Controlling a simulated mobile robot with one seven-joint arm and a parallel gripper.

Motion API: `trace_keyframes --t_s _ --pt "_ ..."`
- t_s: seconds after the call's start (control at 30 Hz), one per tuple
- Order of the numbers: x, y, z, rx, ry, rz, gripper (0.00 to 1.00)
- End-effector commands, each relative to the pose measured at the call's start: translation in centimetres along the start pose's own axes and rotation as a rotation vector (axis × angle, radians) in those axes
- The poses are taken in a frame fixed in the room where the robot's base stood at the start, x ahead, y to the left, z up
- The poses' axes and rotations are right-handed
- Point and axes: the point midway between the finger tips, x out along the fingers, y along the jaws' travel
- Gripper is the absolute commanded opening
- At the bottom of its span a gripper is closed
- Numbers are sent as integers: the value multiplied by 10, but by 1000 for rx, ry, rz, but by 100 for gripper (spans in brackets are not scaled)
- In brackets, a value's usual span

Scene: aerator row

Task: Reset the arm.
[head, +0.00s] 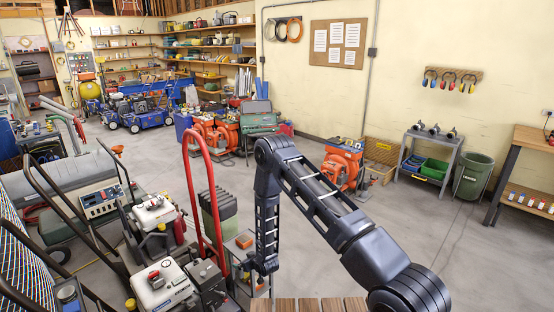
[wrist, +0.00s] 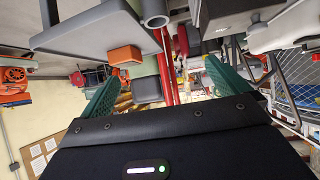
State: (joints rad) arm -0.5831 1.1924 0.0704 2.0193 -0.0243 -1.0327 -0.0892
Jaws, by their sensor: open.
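My arm rises from the lower right of the head view, bends at a high elbow, and its forearm hangs straight down. My gripper (head: 263,266) is at the low end, beside a small grey cart; its fingers are hard to make out there. In the wrist view, my gripper (wrist: 160,88) shows two green fingers spread wide apart with nothing held between them. The wrist picture looks upside down. An orange block (wrist: 124,55) on a grey cart shelf (wrist: 90,30) appears beyond the fingers.
A red-handled hand truck (head: 218,190) and white-tanked engine machines (head: 160,285) crowd close at left. A wooden slatted surface (head: 308,304) lies at the bottom edge. Orange machines (head: 343,168) stand behind the arm. Open concrete floor (head: 425,235) lies to the right.

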Motion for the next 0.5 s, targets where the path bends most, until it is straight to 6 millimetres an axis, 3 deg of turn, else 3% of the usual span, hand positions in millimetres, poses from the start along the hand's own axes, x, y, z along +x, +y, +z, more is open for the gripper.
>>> trace_keyframes --t_s 0.03,0.1,0.5 --pt "-6 9 -20 4 -3 9 100" --pt "-13 21 -41 11 -18 20 100" --pt "-77 87 -150 51 -94 84 100"
